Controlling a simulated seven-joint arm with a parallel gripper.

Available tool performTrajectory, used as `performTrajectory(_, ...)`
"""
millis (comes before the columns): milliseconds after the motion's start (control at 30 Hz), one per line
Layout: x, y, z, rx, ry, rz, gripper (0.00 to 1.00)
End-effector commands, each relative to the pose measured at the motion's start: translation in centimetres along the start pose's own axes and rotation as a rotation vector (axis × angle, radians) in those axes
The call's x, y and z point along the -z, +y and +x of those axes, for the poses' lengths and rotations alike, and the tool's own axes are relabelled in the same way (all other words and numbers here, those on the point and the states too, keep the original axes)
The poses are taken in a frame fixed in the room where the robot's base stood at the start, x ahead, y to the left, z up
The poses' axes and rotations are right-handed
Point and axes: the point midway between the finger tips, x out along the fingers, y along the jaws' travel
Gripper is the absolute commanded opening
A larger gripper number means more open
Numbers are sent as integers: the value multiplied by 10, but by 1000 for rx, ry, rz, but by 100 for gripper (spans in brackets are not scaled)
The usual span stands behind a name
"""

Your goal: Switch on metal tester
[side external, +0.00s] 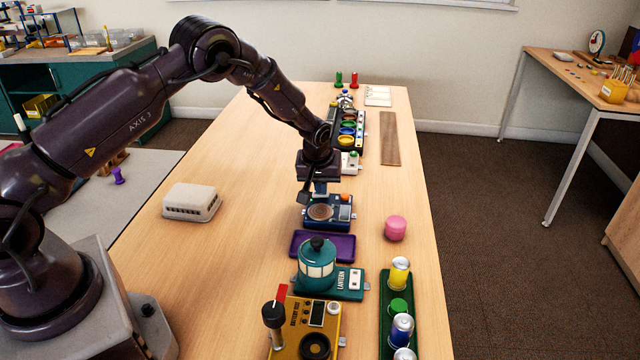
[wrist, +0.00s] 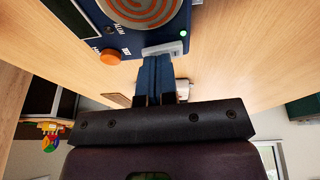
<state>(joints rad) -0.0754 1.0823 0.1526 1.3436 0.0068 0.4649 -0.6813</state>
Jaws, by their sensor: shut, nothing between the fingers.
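The metal tester (side external: 329,212) is a dark blue box with a round copper-coloured coil plate, standing mid-table in the side view. In the wrist view the tester (wrist: 182,13) fills the top, with its coil, an orange knob and a lit green lamp (wrist: 183,33). A light grey piece (wrist: 163,50) lies at its edge beside the lamp. My gripper (side external: 320,188) is shut and empty, pointing down at the far side of the tester. In the wrist view the gripper tips (wrist: 155,63) are right at the grey piece; I cannot tell whether they touch it.
A purple tray (side external: 322,245), a teal lantern unit (side external: 340,284) and a yellow battery box (side external: 298,330) stand nearer the camera. A pink cylinder (side external: 395,228) is to the right, a green rack (side external: 386,345) with cans nearer. A white vented box (side external: 192,202) stands left. A wooden strip (side external: 390,140) lies farther back.

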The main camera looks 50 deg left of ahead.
Motion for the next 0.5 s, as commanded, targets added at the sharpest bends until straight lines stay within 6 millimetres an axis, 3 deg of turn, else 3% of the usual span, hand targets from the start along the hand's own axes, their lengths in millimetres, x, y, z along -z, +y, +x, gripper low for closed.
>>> performTrajectory(233,6,-1,-19,-1,2,-2,0)
performTrajectory(500,12,-10,-79,-3,3,-1,0)
